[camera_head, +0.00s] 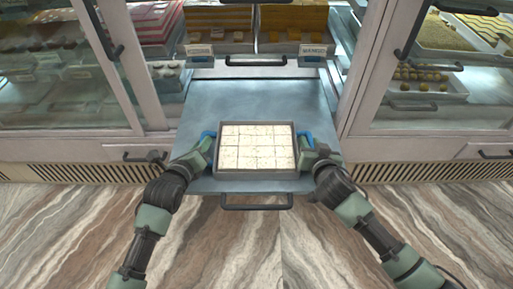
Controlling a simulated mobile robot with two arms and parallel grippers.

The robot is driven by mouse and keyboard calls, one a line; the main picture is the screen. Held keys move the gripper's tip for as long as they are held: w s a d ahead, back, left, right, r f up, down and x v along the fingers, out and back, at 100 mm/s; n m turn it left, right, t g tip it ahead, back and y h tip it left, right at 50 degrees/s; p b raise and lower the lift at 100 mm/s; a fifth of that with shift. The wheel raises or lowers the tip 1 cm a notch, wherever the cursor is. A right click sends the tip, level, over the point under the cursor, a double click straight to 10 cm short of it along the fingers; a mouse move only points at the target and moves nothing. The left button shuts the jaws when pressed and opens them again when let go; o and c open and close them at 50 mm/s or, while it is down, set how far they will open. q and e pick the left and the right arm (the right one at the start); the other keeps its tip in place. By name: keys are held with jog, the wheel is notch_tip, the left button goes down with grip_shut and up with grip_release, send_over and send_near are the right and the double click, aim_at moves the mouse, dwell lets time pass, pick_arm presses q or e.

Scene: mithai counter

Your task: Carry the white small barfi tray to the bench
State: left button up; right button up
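The small barfi tray (256,174) is a shallow grey metal tray filled with white barfi cut into squares. It is over a grey-blue pulled-out shelf (256,103) with a dark handle at its front edge. I cannot tell whether the tray rests on the shelf or is just above it. My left gripper (209,142) is at the tray's left end, by a blue handle. My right gripper (307,144) is at the right end, by the other blue handle. The fingers look closed around the handles, though they are small and partly hidden.
Glass-fronted cabinets with sweets stand on the left (60,65) and right (440,75). Behind the shelf are trays of stacked orange-brown sweets (292,22) with label cards. The marble-patterned floor (255,245) in front is clear apart from my arms. No bench is recognisable.

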pick_arm(q)
grip_shut()
pick_arm(e)
grip_shut()
jog(key=shift+d, duration=0.15)
dwell(0.8)
jog(key=shift+w+r, duration=0.1)
